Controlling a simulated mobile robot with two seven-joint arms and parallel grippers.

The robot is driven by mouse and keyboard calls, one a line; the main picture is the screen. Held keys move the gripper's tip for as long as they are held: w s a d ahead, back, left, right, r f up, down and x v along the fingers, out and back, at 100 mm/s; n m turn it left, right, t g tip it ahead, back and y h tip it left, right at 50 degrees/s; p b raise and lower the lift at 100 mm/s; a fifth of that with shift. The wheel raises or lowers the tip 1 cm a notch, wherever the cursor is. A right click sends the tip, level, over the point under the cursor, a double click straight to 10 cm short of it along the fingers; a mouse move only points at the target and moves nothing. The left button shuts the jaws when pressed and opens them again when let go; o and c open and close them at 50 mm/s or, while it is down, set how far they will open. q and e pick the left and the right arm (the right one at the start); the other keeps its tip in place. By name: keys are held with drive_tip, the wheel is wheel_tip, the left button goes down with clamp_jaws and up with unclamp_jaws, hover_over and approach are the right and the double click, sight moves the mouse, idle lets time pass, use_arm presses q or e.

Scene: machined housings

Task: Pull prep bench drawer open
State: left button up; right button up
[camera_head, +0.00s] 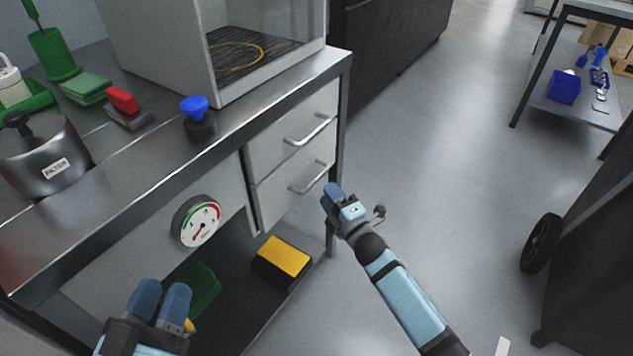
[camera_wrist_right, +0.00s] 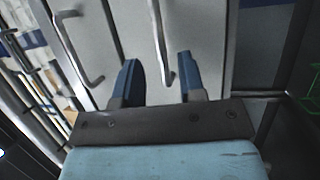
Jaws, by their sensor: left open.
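The prep bench (camera_head: 225,130) has two pale drawers at its right end, an upper drawer (camera_head: 270,140) and a lower drawer (camera_head: 275,200), both flush with the front. Each has a bar handle: the upper handle (camera_head: 308,130) and the lower handle (camera_head: 312,178). My right gripper (camera_head: 332,192) is just right of the lower drawer. In the right wrist view its fingers (camera_wrist_right: 160,78) are apart and empty. The lower handle (camera_wrist_right: 160,40) appears between and beyond the fingertips; the upper handle (camera_wrist_right: 78,50) is to the left. My left gripper (camera_head: 160,295) is open, low at the bench front.
A round gauge (camera_head: 197,221) is on the bench front. A yellow-topped box (camera_head: 283,258) and a green bin (camera_head: 200,290) sit under the bench. A blue-knobbed tool (camera_head: 197,115) and a filter pot (camera_head: 45,155) stand on top.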

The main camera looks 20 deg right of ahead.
sight(317, 177)
use_arm(q)
wheel_tip(317, 177, down, 2)
drive_tip(key=shift+w+d+f+g+b, duration=0.1)
drive_tip(key=shift+g+b, duration=0.3)
drive_tip(key=shift+b, duration=0.2)
use_arm(e)
drive_tip(key=x, duration=0.6)
drive_tip(key=shift+w+a, duration=0.1)
drive_tip(key=shift+w, duration=0.1)
drive_tip(key=shift+c, duration=0.2)
clamp_jaws()
